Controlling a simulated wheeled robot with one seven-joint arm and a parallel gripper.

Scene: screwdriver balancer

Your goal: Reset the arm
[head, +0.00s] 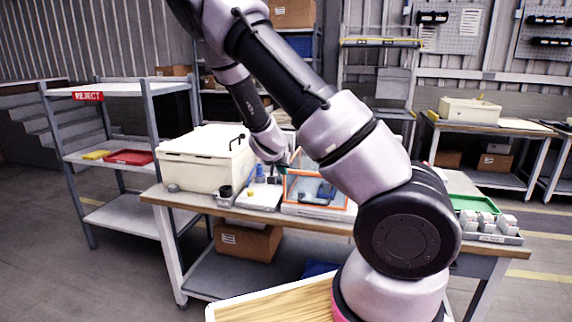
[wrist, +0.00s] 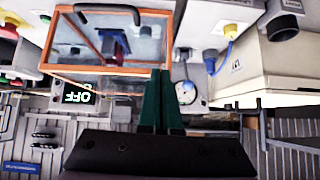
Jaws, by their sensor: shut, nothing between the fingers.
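My arm rises from the lower right of the head view, bends at the top left, and comes down over the workbench (head: 180,198). My gripper (wrist: 161,76) shows in the wrist view as two green fingers side by side, shut and empty. Its fingertips overlap the lower right corner of an orange-framed clear box (wrist: 110,72) in that picture; I cannot tell whether they touch it. The box has a dark handle and a blue and red device inside. In the head view the box (head: 288,190) stands on the bench, partly hidden by my arm.
A cream case (head: 205,160) stands on the bench left of the box. A green tray (head: 465,202) and several small grey blocks (head: 485,222) lie at the right end. A reject shelf (head: 115,90) stands left.

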